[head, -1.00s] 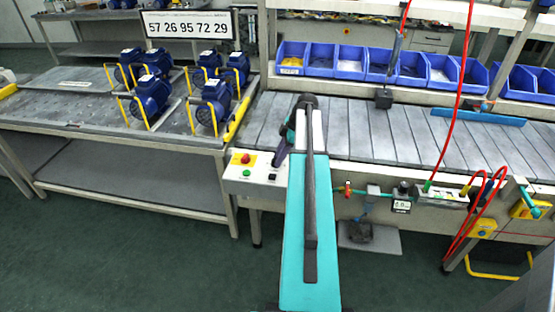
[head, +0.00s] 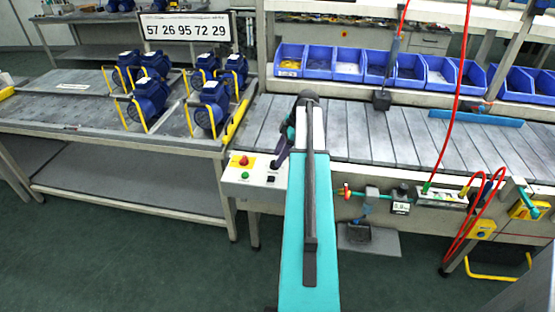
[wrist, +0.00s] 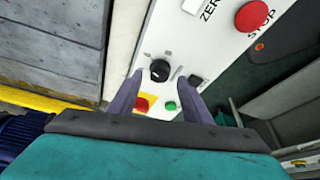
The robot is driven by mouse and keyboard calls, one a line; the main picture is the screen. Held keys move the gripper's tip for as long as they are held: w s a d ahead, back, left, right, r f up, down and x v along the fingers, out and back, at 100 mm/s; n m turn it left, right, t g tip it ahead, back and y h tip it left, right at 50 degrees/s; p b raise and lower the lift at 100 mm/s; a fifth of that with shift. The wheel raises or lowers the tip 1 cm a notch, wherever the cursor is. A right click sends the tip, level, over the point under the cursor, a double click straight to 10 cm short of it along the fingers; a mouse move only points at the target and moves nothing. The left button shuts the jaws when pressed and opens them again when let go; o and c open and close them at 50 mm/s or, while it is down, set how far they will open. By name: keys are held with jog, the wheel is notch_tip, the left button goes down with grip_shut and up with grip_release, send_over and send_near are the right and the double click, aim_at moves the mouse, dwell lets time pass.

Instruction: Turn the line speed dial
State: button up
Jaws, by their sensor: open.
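The line speed dial is a round black knob (wrist: 159,70) with a pale pointer mark, on the white control panel (wrist: 205,48) in the wrist view. My gripper (wrist: 160,78) is open, its two purple-grey fingers pointing at the panel with the dial between their tips. Contact with the dial cannot be made out. In the head view my gripper (head: 282,160) is at the right part of the panel (head: 240,187), and the dial is hidden there behind it.
A red button on yellow (head: 244,160), a green button (head: 245,175) and a black switch (head: 271,179) sit close by on the panel. A slatted conveyor (head: 370,140) runs right. Blue motors (head: 152,95) stand on the left table.

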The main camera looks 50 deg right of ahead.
jog(key=b+v, duration=0.2)
jog(key=v, duration=0.9)
jog(key=shift+r, duration=0.3)
jog(key=shift+s, duration=0.15)
